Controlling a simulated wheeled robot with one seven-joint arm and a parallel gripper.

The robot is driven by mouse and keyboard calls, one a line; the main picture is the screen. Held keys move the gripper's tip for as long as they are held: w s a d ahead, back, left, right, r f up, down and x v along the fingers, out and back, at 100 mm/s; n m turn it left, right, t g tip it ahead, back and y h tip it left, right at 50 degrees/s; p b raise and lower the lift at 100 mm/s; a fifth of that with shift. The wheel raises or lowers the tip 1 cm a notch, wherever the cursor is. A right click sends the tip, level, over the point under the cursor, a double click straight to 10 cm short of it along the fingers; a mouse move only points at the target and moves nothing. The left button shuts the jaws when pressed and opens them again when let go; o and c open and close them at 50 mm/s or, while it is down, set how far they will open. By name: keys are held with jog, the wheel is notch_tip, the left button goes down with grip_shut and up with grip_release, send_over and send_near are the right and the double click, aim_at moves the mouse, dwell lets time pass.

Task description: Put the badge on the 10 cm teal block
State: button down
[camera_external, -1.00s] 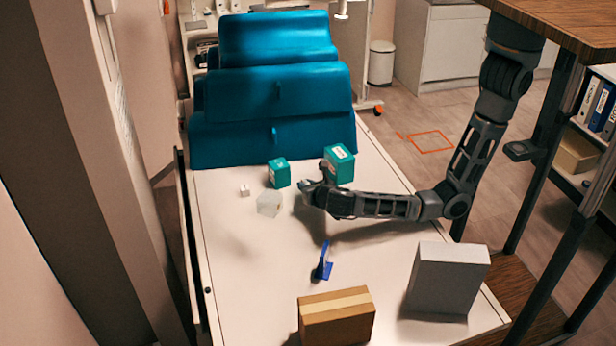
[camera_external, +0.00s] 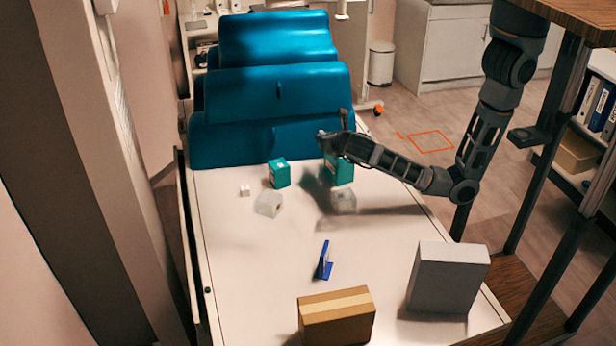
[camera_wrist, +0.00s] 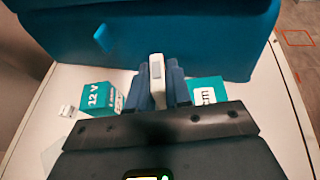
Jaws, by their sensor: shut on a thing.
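The larger teal block also shows in the wrist view (camera_wrist: 205,86), right of the fingers and partly hidden, with a white label ending in "cm". The smaller teal block (camera_external: 279,174) stands to the left; it also shows in the wrist view (camera_wrist: 97,96), marked "12 V". The badge is hard to make out in the external view.
Two translucent blocks (camera_external: 268,204) (camera_external: 344,201) and a small white cube (camera_external: 244,190) stand near the teal blocks. A blue object (camera_external: 323,262), a cardboard box (camera_external: 337,318) and a grey box (camera_external: 446,280) are nearer. Blue cushions (camera_external: 270,90) rise behind.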

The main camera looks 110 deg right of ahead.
jog(key=s+r+m+g+b, duration=0.2)
jog(key=s+r+b, duration=0.25)
jog(key=r, duration=0.25)
jog(key=p, duration=0.1)
send_over(339, 165)
jog(key=s+d, duration=0.2)
jog(key=d, duration=0.3)
jog(key=shift+s+f, duration=0.1)
jog(key=shift+f, duration=4.3)
jog(key=shift+a+f, duration=0.1)
jog(key=shift+f, duration=0.15)
jog(key=c, duration=1.1)
grip_release()
jog(key=shift+o, duration=0.2)
